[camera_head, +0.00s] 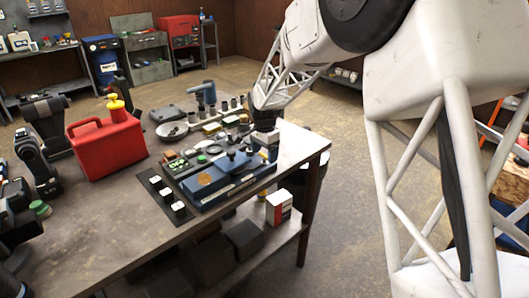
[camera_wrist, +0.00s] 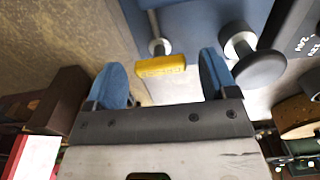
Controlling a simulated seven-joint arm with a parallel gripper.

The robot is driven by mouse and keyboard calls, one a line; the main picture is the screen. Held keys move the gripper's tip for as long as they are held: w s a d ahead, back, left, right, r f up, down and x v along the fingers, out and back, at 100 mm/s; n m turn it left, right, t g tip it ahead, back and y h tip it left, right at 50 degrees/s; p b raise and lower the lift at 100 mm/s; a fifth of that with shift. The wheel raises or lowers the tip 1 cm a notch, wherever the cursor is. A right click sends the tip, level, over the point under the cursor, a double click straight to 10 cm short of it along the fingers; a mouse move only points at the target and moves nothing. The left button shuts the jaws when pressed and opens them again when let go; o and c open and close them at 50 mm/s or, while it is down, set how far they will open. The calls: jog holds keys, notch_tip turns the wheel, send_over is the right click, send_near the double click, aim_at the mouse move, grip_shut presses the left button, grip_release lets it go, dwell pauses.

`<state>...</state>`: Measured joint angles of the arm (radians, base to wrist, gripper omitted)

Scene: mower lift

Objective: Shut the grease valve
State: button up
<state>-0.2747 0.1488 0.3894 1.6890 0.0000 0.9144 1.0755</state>
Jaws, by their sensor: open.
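A small yellow handle (camera_wrist: 160,65) on a metal stem shows in the wrist view, on the side of a blue unit (camera_wrist: 198,22); I take it for the grease valve. My gripper (camera_wrist: 165,82) has its two blue finger pads apart, one on each side of the yellow handle's near end, with nothing held. Whether the pads reach around the handle is unclear. In the head view my gripper (camera_head: 267,152) is at the right end of the blue unit (camera_head: 230,180) on the bench; the handle is too small there to make out surely.
A black knob (camera_wrist: 258,65) stands close right of the fingers. In the head view, a red can (camera_head: 105,145) stands at the left of the bench (camera_head: 110,220). A red-and-white box (camera_head: 279,208) is on the lower shelf. Several small parts crowd the bench behind the unit.

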jog(key=shift+r, duration=3.9)
jog(key=shift+r, duration=0.1)
notch_tip(320, 180, up, 12)
send_over(265, 154)
jog(key=shift+a, duration=0.1)
dwell(0.3)
dwell(0.3)
jog(key=s+d, duration=0.1)
jog(key=d, duration=1.6)
jog(key=shift+s, duration=0.2)
dwell(0.6)
